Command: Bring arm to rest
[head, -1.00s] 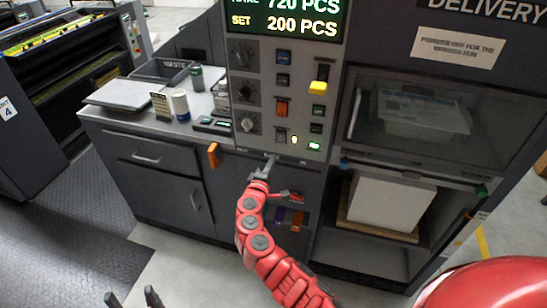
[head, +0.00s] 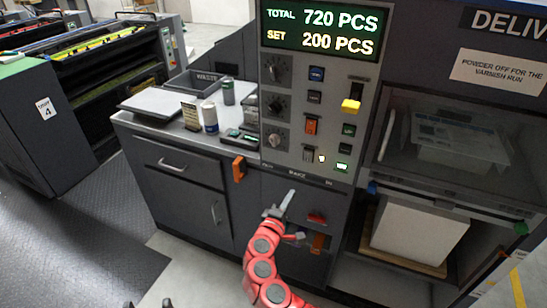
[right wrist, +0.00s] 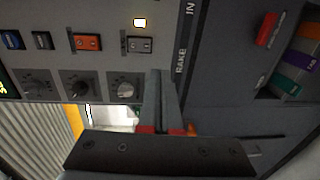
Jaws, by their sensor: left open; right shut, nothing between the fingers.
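My right gripper (head: 287,200) is shut with nothing between its fingers. It is in front of the lower edge of the control panel, and its red arm rises from the bottom of the head view. In the right wrist view the shut fingers (right wrist: 158,76) point toward the panel face, near a grey knob (right wrist: 126,89) and the RAKE lettering. I cannot tell the exact gap to the panel. My left gripper (head: 148,304) shows only as two dark fingertips at the bottom edge of the head view, spread apart and empty.
A paper stack (head: 415,232) sits at right. Floor at left (head: 95,230) is clear.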

